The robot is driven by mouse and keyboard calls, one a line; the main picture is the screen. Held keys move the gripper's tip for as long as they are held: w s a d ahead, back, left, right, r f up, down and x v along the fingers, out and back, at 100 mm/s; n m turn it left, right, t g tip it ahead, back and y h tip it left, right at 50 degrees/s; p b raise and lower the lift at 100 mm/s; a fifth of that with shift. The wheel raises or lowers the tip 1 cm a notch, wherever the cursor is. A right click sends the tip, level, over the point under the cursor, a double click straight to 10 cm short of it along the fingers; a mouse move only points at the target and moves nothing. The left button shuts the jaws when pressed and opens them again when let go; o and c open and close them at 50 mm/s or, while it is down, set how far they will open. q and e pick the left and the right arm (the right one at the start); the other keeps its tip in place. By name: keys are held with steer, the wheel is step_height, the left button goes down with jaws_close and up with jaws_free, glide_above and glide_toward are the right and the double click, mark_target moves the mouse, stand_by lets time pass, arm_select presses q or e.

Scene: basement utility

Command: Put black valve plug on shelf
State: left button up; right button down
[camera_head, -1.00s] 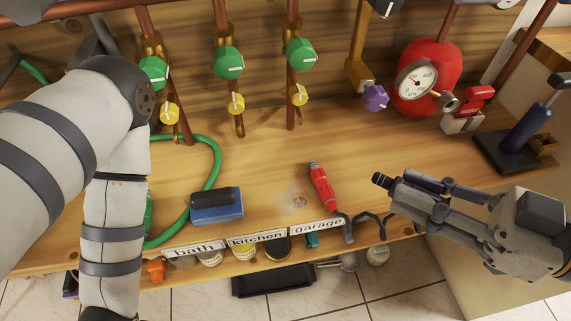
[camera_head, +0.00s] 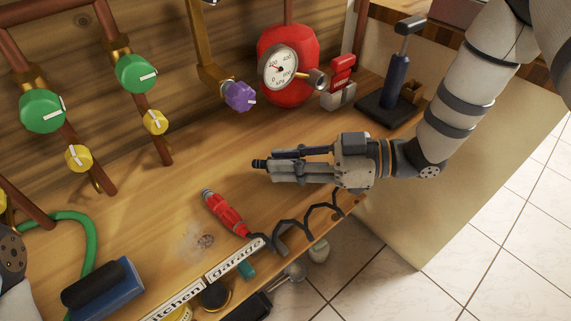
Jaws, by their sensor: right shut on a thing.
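My right gripper (camera_head: 273,168) comes in from the right and is shut on the black valve plug (camera_head: 259,164). Only the plug's ribbed black end shows past the fingertips; the rest is hidden between them. The gripper points left above the wooden shelf surface (camera_head: 150,205), behind the red-handled tool. I cannot tell the exact height of the plug over the wood. My left gripper is out of view; only part of my left arm shows at the left edge.
A red-handled tool (camera_head: 226,213) with a coiled black cord lies near the front edge. A blue brush (camera_head: 110,290) is at lower left. Behind stand pipes with green valves (camera_head: 43,111), a purple knob (camera_head: 240,96), a red gauge tank (camera_head: 300,95) and a black-based press (camera_head: 385,112).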

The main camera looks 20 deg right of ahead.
steer(key=shift+f, duration=0.3)
steer(key=shift+f, duration=0.6)
steer(key=c, duration=1.4)
jaws_free()
steer(key=shift+r, duration=0.3)
steer(key=p+v, duration=0.1)
steer(key=v, duration=1.1)
steer(key=shift+r, duration=0.2)
